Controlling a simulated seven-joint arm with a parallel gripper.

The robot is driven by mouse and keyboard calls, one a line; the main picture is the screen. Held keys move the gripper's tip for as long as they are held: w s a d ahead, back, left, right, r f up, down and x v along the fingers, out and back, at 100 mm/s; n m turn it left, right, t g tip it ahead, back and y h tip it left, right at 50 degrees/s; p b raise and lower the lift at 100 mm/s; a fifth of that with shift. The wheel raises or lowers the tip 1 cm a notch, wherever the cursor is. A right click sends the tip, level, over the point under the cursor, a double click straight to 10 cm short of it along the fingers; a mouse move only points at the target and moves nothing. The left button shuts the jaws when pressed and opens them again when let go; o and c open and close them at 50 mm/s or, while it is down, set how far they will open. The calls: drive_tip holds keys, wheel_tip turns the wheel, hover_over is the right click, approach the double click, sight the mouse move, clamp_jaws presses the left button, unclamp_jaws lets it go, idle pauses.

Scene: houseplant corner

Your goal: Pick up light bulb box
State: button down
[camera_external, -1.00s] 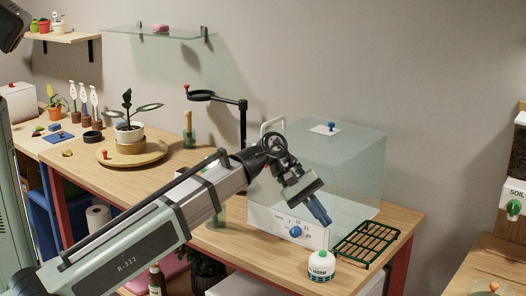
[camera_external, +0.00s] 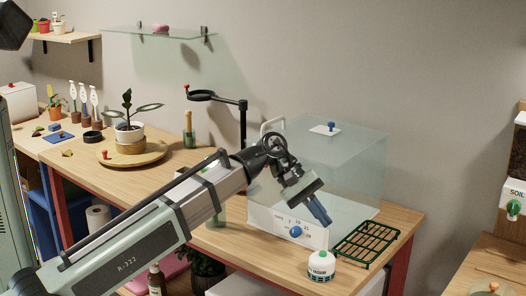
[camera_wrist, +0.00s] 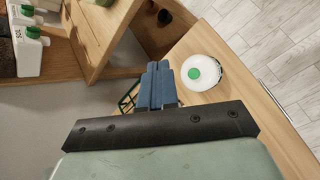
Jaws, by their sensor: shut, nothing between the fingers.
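I cannot make out a light bulb box in either view. My gripper (camera_external: 322,217) is in front of the clear propagator case, above the bench, pointing down and to the right. Its blue fingers are together with nothing between them. In the wrist view the closed fingers (camera_wrist: 158,68) sit left of a round white container with a green top (camera_wrist: 201,72). That container also stands on the bench below my gripper in the external view (camera_external: 321,267).
The clear case (camera_external: 350,165) with a white control panel stands close behind my gripper. A green rack (camera_external: 366,244) lies to the right, near the bench edge. A potted plant (camera_external: 130,133) and a ring stand (camera_external: 243,120) are further left. Bare bench (camera_external: 240,245) shows left of the container.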

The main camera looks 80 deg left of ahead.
drive_tip(key=c, duration=1.8)
unclamp_jaws()
drive_tip(key=o, duration=1.7)
